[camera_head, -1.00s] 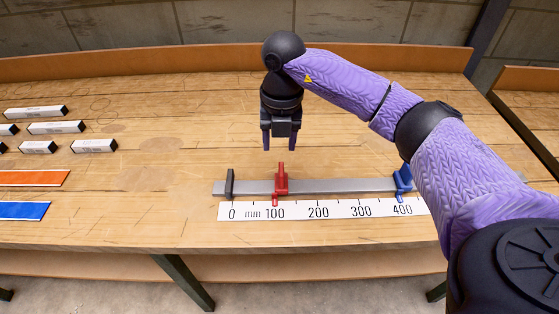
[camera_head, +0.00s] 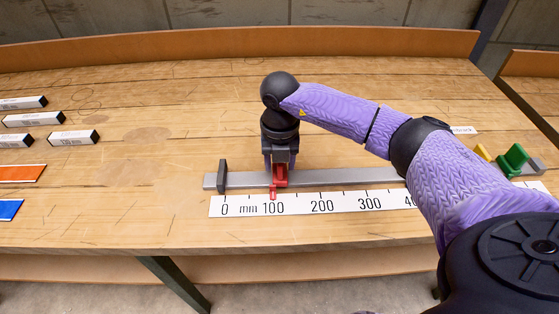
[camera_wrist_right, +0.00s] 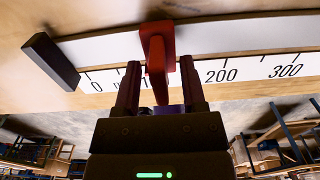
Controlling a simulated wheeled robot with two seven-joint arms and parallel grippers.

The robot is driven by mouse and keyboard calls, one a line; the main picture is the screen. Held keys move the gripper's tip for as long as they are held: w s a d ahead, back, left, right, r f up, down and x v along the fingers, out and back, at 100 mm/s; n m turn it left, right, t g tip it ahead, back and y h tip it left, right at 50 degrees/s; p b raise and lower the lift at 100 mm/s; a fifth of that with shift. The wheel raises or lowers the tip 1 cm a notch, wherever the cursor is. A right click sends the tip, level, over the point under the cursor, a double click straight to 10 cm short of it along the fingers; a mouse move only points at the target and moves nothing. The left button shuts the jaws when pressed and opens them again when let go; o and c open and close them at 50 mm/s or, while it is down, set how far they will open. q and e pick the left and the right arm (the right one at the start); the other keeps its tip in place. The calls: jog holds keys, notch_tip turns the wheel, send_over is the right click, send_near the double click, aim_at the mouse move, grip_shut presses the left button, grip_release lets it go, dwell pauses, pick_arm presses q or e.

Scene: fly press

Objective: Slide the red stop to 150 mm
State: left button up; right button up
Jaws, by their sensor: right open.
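The red stop (camera_head: 281,180) sits on the grey rail (camera_head: 335,178), its pointer at about the 100 mark of the white scale (camera_head: 340,203). My right gripper (camera_head: 281,168) is over the stop and open, pointing down. In the right wrist view the red stop (camera_wrist_right: 158,50) stands between the two open fingers (camera_wrist_right: 160,85), with a gap visible on each side. The 150 spot on the scale is bare in the head view. My left gripper is not in view.
A dark end block (camera_head: 222,175) stands at the rail's zero end. Green (camera_head: 513,160) and yellow (camera_head: 483,152) pieces are at the far right. My right arm hides the scale near 400. Several labelled bars (camera_head: 73,137) and orange and blue strips lie left.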

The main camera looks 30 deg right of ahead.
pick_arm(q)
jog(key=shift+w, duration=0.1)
pick_arm(e)
jog(key=shift+c, duration=0.3)
grip_shut()
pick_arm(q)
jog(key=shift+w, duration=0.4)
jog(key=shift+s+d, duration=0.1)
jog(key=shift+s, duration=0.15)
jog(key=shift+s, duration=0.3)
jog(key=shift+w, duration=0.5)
